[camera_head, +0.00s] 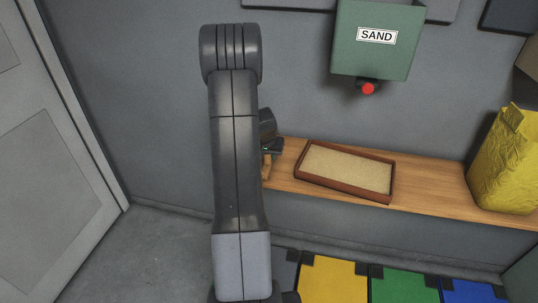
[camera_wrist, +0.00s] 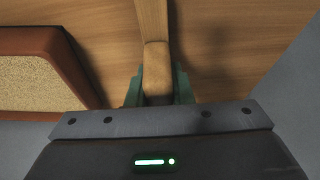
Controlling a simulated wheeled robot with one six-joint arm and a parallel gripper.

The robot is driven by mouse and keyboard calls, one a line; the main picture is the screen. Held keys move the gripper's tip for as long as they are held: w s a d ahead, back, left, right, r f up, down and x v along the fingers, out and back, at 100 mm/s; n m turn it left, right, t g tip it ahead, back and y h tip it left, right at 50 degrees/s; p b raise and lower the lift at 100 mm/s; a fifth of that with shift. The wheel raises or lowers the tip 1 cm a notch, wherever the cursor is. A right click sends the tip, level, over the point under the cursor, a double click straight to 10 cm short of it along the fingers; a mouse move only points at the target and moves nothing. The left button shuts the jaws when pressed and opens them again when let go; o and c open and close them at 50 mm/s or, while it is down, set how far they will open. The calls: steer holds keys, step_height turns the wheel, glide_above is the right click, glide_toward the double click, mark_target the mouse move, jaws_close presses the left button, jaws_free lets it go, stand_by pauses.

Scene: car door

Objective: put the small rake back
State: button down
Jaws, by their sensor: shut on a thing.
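My gripper (camera_wrist: 157,88) is shut on the small rake's pale wooden handle (camera_wrist: 155,52), with a green finger on each side. The handle runs up out of the wrist view's top edge, and the rake's head is not visible there. In the head view my arm covers most of the gripper (camera_head: 268,150), which is over the left end of the wooden shelf (camera_head: 430,205). A bit of wood (camera_head: 267,168) shows below it, probably the rake's handle.
A brown-rimmed sand tray (camera_head: 345,190) lies on the shelf, right of my gripper. A green SAND box (camera_head: 372,55) with a red knob (camera_head: 368,88) is on the wall above. A yellow bag (camera_head: 505,165) stands at the right. Coloured mats (camera_head: 333,281) lie on the floor.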

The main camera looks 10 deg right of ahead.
steer(key=shift+f+b, duration=0.2)
steer(key=shift+b, duration=0.1)
steer(key=c, duration=1.3)
jaws_free()
steer(key=shift+r, duration=0.15)
steer(key=shift+s+r, duration=0.1)
steer(key=shift+r, duration=0.35)
steer(key=v, duration=1.1)
steer(key=shift+s+r, duration=0.15)
steer(key=shift+s, duration=0.05)
